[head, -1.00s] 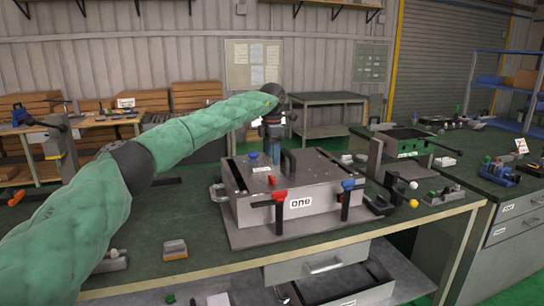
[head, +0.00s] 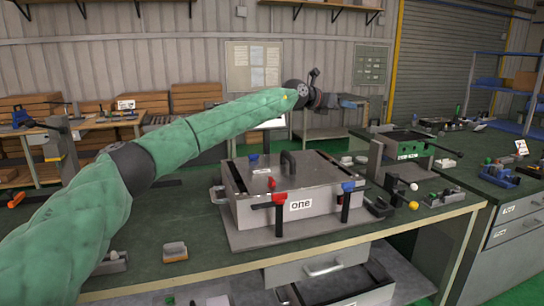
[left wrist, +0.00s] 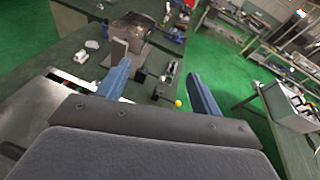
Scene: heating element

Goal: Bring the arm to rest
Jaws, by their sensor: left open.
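My left arm, in a green sleeve, reaches across the head view from the left. My left gripper (head: 345,101) is raised above and behind the metal box marked "one" (head: 318,205), pointing right. In the left wrist view its two blue fingers (left wrist: 158,88) stand wide apart with nothing between them. The box sits on the green workbench (head: 150,235) and is apart from the gripper. It has a black handle, a red clamp and a blue clamp. My right gripper does not show.
A metal upright (head: 375,161) and levers with white and yellow knobs (head: 413,205) stand right of the box. A small block (head: 175,251) lies at the bench's front left. An open drawer (head: 345,290) sticks out below. The air around the gripper looks clear.

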